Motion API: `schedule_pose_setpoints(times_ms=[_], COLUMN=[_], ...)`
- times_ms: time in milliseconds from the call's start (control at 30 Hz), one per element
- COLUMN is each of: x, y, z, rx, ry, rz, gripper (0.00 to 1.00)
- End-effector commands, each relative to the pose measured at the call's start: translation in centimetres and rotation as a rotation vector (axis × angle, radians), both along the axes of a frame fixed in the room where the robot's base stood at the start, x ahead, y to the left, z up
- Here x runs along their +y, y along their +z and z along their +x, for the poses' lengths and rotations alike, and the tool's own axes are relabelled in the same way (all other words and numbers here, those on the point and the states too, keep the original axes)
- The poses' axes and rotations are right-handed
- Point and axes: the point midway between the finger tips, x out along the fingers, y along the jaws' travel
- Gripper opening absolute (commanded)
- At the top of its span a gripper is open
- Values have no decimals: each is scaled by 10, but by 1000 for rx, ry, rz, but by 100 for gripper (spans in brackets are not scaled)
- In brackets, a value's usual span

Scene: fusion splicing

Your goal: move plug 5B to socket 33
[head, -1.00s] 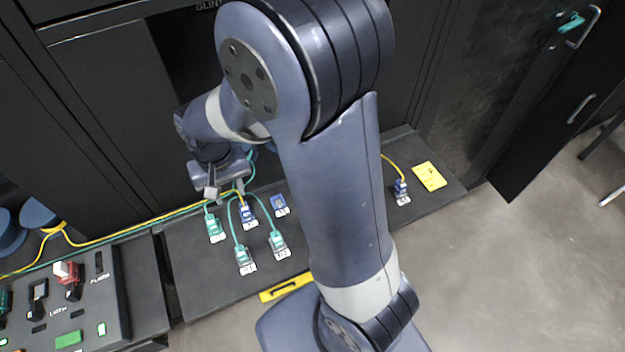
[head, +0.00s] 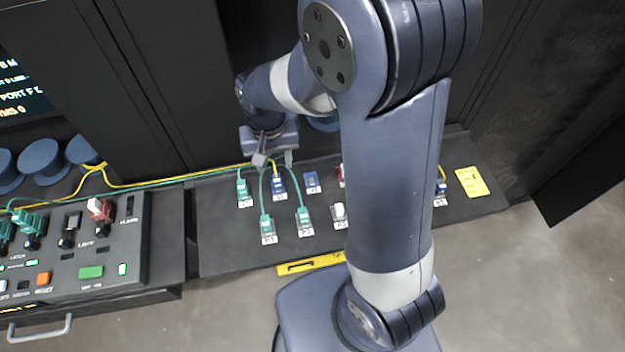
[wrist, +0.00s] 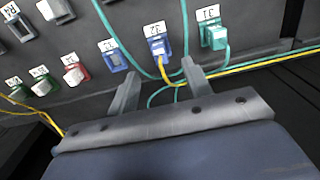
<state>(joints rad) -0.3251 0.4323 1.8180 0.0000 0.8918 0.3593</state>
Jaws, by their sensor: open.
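Socket 33 (wrist: 115,62) is a blue, empty port; in the head view it is the blue block (head: 312,182). Beside it, a blue plug with a yellow cable (wrist: 158,46) sits in socket 32; it also shows in the head view (head: 279,188). No plug tag is readable, so I cannot tell for sure which plug is 5B. Another blue plug (head: 441,187) with a yellow cable stands at the right, partly behind my arm. My gripper (wrist: 158,82) is open and empty, its fingers on either side of the yellow cable near the socket 32 plug; in the head view it hovers behind that plug (head: 274,160).
A teal plug (wrist: 213,36) fills socket 31, close beside the right finger. Teal plugs (head: 267,226) (head: 304,220) stand in the front row. Teal and yellow cables run left to a control panel (head: 85,265). A yellow card (head: 471,181) lies at the right.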

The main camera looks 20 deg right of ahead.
Motion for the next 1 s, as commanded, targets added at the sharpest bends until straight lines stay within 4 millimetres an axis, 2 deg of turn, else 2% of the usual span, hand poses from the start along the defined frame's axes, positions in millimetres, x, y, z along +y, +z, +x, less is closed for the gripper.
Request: schedule_pose_setpoints(times_ms=[33,100,433,600,1000], x=[0,0,0,0,0], y=[-12,-22,-66,-73,-72], z=[0,0,0,0,0], rx=[1,1,0,-1,-1], ry=[0,0,0,0,0], rz=[-1,0,0,0,0], gripper=[47,47,47,47,47])
